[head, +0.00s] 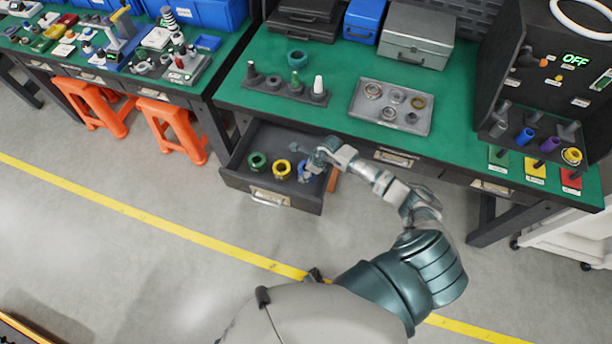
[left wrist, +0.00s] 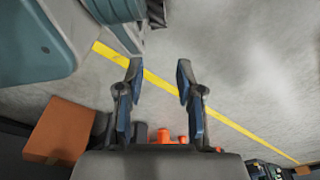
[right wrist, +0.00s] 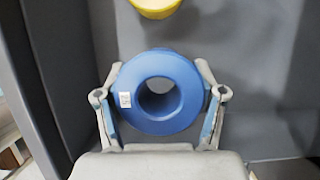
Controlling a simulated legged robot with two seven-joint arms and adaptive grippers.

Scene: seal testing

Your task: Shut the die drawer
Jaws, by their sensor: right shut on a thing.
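The die drawer (head: 284,193) is pulled out from under the green workbench. It holds a green ring die (head: 257,162), a yellow ring die (head: 281,169) and a blue ring die (head: 303,171). The yellow one also shows at the top of the right wrist view (right wrist: 155,8). My right gripper (head: 318,160) is inside the drawer at its right side. In the right wrist view its fingers (right wrist: 160,95) are shut around the blue die (right wrist: 158,115). My left gripper (left wrist: 157,75) is open and empty over the floor, outside the head view.
The green benchtop (head: 250,85) carries a peg rack (head: 290,90), a grey tray of rings (head: 392,108), cases and a dark test stand (head: 540,90). Orange stools (head: 170,125) stand left of the drawer. The floor before the drawer is clear.

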